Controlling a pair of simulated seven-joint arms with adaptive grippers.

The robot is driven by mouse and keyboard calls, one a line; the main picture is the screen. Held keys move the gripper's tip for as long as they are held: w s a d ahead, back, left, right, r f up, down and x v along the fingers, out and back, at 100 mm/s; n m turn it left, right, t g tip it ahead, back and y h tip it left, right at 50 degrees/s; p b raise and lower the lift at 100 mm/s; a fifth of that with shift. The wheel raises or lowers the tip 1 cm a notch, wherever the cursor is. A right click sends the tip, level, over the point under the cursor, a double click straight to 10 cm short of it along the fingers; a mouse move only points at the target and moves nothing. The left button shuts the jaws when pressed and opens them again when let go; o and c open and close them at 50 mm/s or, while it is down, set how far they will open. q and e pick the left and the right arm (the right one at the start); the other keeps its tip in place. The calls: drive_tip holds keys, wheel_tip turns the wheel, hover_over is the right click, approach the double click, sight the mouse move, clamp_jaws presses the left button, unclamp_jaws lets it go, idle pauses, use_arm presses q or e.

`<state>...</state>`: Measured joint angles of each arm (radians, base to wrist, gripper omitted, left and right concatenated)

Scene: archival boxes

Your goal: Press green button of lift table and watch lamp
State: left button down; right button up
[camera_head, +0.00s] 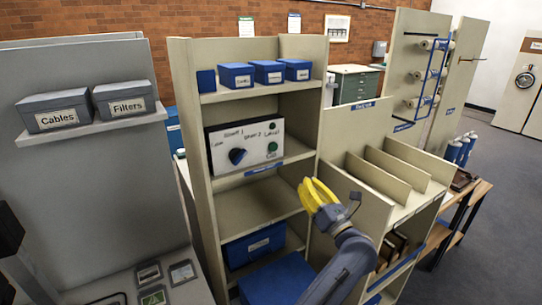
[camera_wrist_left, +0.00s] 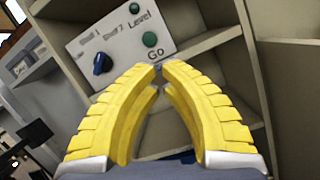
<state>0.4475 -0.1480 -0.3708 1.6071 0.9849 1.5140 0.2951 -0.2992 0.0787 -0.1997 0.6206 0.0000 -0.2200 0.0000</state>
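A white control panel (camera_head: 258,160) stands on a shelf of the beige cabinet. It carries a green button (camera_head: 272,146) marked "Go", a small dark green lamp (camera_head: 273,126) above it and a blue knob (camera_head: 237,156) at its left. In the left wrist view the green button (camera_wrist_left: 150,39), lamp (camera_wrist_left: 134,8) and knob (camera_wrist_left: 103,63) show beyond the fingertips. The lamp looks dark, unlit. My left gripper (camera_head: 314,190) has yellow fingers with tips together, empty, in front of and below right of the panel. The fingertips (camera_wrist_left: 160,68) look apart from the button. My right gripper is not seen.
Small blue boxes (camera_head: 268,71) stand on the shelf above the panel. An empty shelf (camera_head: 250,208) lies below it, with a blue box (camera_head: 255,244) lower down. Beige dividers (camera_head: 385,175) stand right of my left gripper. Grey boxes (camera_head: 53,110) sit on a left shelf.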

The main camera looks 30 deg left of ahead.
sight(273, 151)
use_arm(q)
drive_tip(key=shift+s+a+r+n+g+h, duration=0.15)
drive_tip(key=shift+a+r+n+g+h, duration=0.3)
drive_tip(key=shift+n, duration=0.4)
drive_tip(key=shift+s+a+r+n+g+h, duration=0.1)
drive_tip(key=shift+a+r+n+g+h, duration=0.1)
drive_tip(key=shift+r+n, duration=0.45)
drive_tip(key=shift+s+a+r+n+g+h, duration=0.15)
drive_tip(key=shift+a+r+n+g+h, duration=0.15)
drive_tip(key=shift+n, duration=0.7)
drive_tip(key=shift+r, duration=0.1)
drive_tip(key=x, duration=1.4)
drive_tip(key=shift+s, duration=0.1)
drive_tip(key=shift+a, duration=0.1)
